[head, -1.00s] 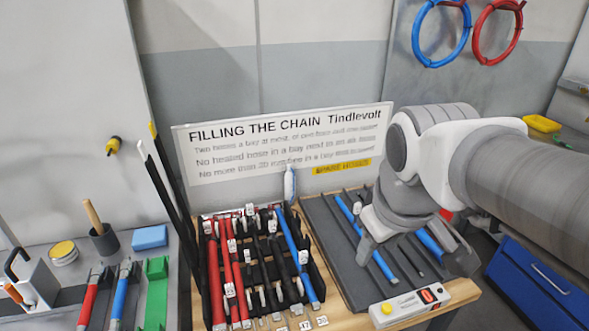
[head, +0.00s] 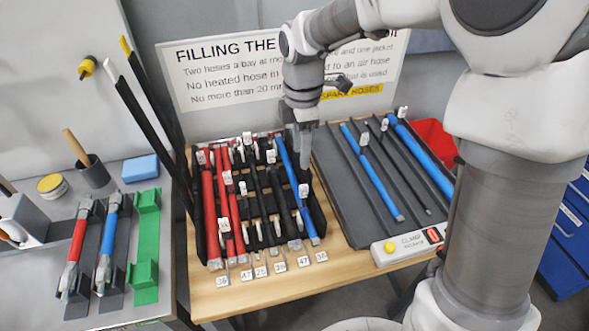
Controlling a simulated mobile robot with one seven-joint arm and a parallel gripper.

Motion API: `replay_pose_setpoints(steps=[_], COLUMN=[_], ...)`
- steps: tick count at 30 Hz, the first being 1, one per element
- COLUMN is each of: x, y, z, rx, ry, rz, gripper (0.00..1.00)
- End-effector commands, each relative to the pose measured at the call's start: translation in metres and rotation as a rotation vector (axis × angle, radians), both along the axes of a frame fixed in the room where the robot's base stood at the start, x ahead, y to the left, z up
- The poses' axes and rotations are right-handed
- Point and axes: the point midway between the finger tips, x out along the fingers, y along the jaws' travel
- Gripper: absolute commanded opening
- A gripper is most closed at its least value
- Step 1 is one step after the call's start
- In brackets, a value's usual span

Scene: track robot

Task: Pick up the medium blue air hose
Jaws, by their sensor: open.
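Three blue hoses show around the chain and tray. One (head: 290,180) lies in the black chain rack (head: 318,212) at its right side. A slimmer one (head: 375,178) and a thicker one (head: 425,158) lie in grooves of the dark grey tray (head: 350,215). I cannot tell for sure which is the medium one. My gripper (head: 304,160) is open and points down over the right side of the rack, beside the blue hose there. It partly covers the rack's right edge; contact cannot be made out.
Red and black hoses with white tags fill the rest of the rack. A switch box (head: 410,243) sits at the tray's front. Tall black rods (head: 150,125) lean at the left. A sign (head: 220,75) stands behind. The wooden table's front strip (head: 270,293) is mostly clear.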

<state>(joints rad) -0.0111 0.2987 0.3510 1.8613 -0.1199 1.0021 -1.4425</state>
Motion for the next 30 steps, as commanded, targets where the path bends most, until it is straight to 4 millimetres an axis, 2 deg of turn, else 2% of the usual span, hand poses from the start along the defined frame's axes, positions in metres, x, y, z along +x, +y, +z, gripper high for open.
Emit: replay_pose_setpoints(steps=[1,3,10,13,20,27,30], x=[-0.001,-0.001,-0.002,-0.001,-0.002,-0.005,-0.005], y=[0.0,0.0,-0.001,-0.001,-0.002,-0.008,-0.008], z=[-0.015,-0.03,-0.078,-0.091,-0.106,-0.142,-0.15], rx=[-0.002,-0.001,-0.001,-0.001,0.0,-0.001,-0.001], ry=[0.006,0.005,0.004,0.002,0.001,0.003,0.001], rz=[0.0,0.0,-0.002,-0.003,-0.004,-0.002,-0.003], gripper=[0.5,0.5,0.5,0.5,0.5,0.5,0.5])
